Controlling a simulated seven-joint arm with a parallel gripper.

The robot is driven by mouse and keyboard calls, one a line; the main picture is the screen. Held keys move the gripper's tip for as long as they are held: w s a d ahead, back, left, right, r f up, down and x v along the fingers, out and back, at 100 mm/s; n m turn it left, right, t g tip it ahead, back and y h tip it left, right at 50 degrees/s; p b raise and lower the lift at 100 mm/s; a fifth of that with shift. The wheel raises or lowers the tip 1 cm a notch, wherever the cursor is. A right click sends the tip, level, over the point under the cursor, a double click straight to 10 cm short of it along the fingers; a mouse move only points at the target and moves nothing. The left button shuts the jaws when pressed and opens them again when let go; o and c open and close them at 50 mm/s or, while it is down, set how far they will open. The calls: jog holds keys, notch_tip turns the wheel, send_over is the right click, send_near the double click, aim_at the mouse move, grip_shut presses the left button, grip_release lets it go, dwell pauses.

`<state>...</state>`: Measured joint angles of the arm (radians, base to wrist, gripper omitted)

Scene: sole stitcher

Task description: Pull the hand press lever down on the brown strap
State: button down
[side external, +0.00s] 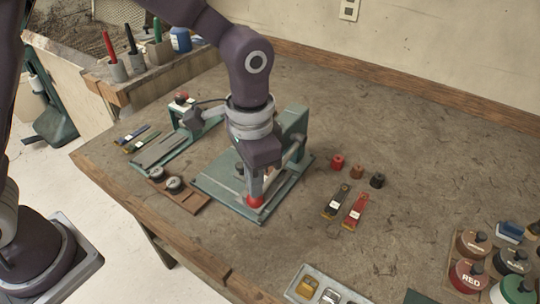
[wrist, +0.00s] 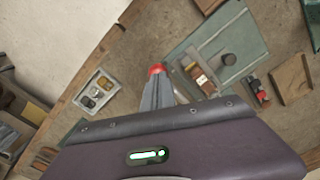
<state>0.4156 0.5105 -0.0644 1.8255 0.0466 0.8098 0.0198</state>
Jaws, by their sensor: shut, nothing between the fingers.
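The green hand press (side external: 291,122) stands mid-table on its flat base plate (side external: 215,187). Its red lever knob (side external: 256,201) is low, near the front edge of the plate. My gripper (side external: 256,190) points down with its fingertips at the knob, and the arm hides much of the press. In the wrist view the shut fingers (wrist: 157,92) end at the red knob (wrist: 157,69), with nothing seen between them; exact contact is unclear. A small brown and white piece (wrist: 203,80), possibly the brown strap, lies on the press plate beside the fingers.
A black strap (side external: 335,203) and a red strap (side external: 355,211) lie right of the press, near small red, brown and black pieces (side external: 356,171). A buckle tray (side external: 325,288) is at the front. Paint jars (side external: 468,275) stand at right. Another green machine (side external: 160,150) is at left.

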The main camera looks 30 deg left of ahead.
notch_tip(320, 180, up, 10)
dwell(0.8)
jog(key=s+a+r+n+t, duration=0.3)
jog(key=s+a+r, duration=0.4)
jog(key=a, duration=0.3)
jog(key=s+a+f+n+t, duration=0.2)
jog(key=s+a, duration=0.4)
jog(key=s, duration=0.4)
jog(key=shift+s+a+f+n+t, duration=0.2)
jog(key=shift+f+n+t, duration=0.1)
jog(key=shift+n, duration=0.2)
